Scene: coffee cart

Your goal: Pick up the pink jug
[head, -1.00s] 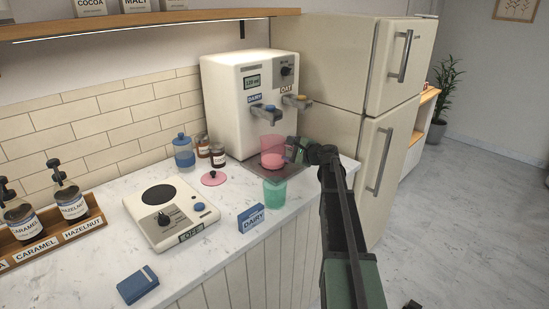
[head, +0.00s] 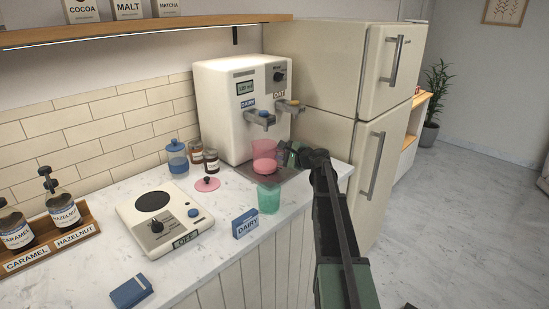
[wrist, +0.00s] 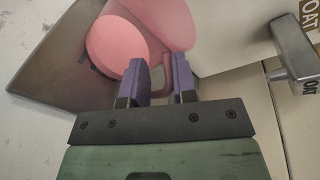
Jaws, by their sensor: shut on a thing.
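The pink jug (head: 265,150) is a translucent vessel with pink contents in its lower part. It is at the milk dispenser's drip tray (head: 248,173), below the spouts; whether its base touches the tray I cannot tell. My gripper (head: 290,155) reaches it from the right. In the wrist view my gripper (wrist: 160,82) has its two purple-padded fingers closed about the jug's handle (wrist: 160,72). The jug's body (wrist: 170,20) lies just beyond the fingertips. The pink lid (head: 207,184) lies apart on the counter, to the left.
The cream dispenser (head: 225,105) stands behind the jug, with dairy and oat spouts above. A green cup (head: 268,199) stands close in front. A blue dairy carton (head: 245,223) and a hot plate (head: 165,217) sit left. The fridge (head: 335,120) is at the right.

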